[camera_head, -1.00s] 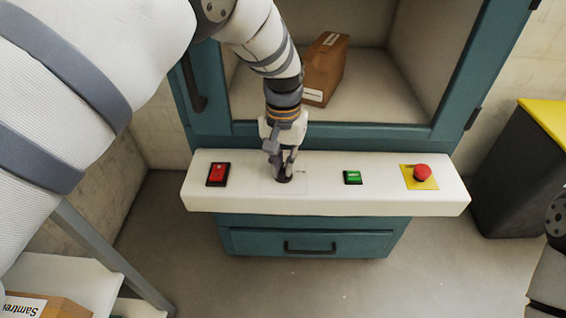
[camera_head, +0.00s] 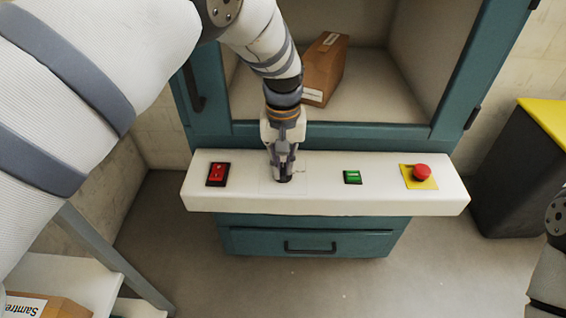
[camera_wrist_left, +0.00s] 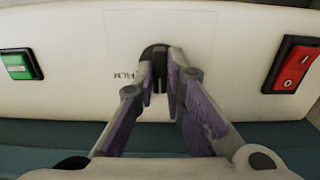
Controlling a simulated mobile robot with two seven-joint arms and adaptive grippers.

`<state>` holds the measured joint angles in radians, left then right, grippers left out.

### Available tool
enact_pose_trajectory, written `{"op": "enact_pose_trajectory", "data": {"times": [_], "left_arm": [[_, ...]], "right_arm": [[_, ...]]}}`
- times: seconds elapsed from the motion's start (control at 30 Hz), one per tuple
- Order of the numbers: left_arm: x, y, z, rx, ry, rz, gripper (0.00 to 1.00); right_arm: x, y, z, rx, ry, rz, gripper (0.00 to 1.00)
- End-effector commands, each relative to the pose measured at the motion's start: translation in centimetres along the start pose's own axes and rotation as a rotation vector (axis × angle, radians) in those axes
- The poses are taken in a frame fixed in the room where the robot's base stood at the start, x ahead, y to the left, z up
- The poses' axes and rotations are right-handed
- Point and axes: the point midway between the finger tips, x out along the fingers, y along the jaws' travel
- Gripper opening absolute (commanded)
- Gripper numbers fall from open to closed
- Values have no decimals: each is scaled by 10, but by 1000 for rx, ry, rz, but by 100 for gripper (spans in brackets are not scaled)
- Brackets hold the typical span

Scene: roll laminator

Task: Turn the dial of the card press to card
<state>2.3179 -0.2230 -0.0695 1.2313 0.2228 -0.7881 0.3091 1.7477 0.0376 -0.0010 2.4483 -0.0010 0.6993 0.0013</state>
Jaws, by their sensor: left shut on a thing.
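The dial (camera_wrist_left: 154,53) of the card press is a small black knob on the white front panel (camera_head: 325,190). In the wrist view it sits between the fingertips of my left gripper (camera_wrist_left: 160,72), which are shut on it. The word FILM is printed on the panel beside the dial. No card label can be made out, and the fingers hide part of the dial, so its pointing direction is unclear. In the head view my left gripper (camera_head: 283,172) reaches down to the panel and mostly covers the dial. My right gripper is out of view.
A red switch (camera_head: 218,173) is left of the dial; a green button (camera_head: 352,177) and a red emergency button (camera_head: 422,172) on yellow are right. A cardboard box (camera_head: 325,68) sits in the teal cabinet (camera_head: 385,132) behind. A drawer handle (camera_head: 310,248) is below the panel.

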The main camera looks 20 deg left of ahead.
Motion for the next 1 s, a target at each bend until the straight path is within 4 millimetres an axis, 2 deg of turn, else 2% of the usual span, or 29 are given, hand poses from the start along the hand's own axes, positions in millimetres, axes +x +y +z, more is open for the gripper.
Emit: {"op": "enact_pose_trajectory", "data": {"times": [0.1, 0.13, 0.2, 0.53, 0.67, 0.9, 1.0], "left_arm": [[1, 0, 1, -2, -3, 0, 0], [1, 0, 1, -2, -3, 0, 18], [1, 0, 1, -2, -3, 0, 31], [-4, 0, 0, -1, 1, 1, 31], [-31, 0, -1, -1, 3, 2, 31], [-94, 0, 0, -2, 2, 2, 31], [-110, 0, 0, -1, 1, 1, 31]], "right_arm": [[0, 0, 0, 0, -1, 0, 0], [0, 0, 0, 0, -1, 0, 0], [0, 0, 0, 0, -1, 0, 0], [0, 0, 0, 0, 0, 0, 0], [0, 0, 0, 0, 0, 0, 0], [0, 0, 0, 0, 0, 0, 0], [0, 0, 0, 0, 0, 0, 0]]}}
